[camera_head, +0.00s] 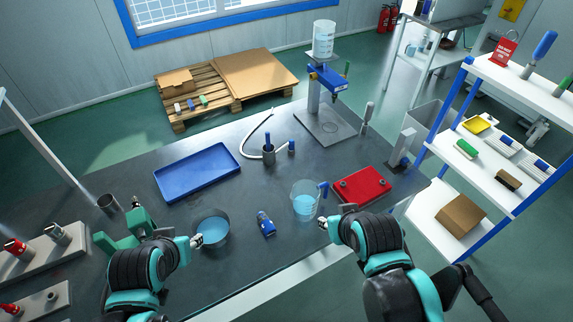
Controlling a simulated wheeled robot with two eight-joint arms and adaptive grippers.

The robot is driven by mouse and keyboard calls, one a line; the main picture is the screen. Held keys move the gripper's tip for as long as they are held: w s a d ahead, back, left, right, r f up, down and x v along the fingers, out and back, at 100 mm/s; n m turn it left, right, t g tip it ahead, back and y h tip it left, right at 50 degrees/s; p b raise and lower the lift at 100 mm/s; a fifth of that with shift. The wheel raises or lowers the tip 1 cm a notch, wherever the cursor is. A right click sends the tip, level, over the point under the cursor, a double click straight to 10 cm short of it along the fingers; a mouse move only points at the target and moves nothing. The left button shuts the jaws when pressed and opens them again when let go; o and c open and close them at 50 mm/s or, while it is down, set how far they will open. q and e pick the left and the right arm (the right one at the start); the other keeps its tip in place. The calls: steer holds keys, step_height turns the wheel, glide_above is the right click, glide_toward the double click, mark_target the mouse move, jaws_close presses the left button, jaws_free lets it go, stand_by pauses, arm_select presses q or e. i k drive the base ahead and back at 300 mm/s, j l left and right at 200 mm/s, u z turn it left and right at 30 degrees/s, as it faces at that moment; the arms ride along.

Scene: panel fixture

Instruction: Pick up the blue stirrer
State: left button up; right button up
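A blue-tipped rod (267,138), which may be the blue stirrer, stands upright in a small dark holder (268,154) near the middle of the table. A glass beaker (305,203) of blue liquid stands nearer me, with a blue piece (323,188) at its right rim that I cannot identify. My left gripper (197,241) is beside the left rim of a round pan (212,230) of blue liquid. My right gripper (322,222) is just right of and nearer than the beaker. Both are well short of the holder; their finger openings are too small to judge.
A blue tray (197,174) lies left of the holder, beside a white curved tube (247,142). A small blue-and-white item (265,224) lies between pan and beaker. A red tray (362,186) and a stand (320,120) are to the right. Clear table lies between the blue tray and beaker.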

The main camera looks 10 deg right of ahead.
mark_target(267, 228)
steer(key=j+z, duration=0.2)
steer(key=z, duration=0.15)
steer(key=k+j+z, duration=0.1)
steer(key=z, duration=0.25)
steer(key=k+j+z, duration=0.15)
steer(key=j+z, duration=0.2)
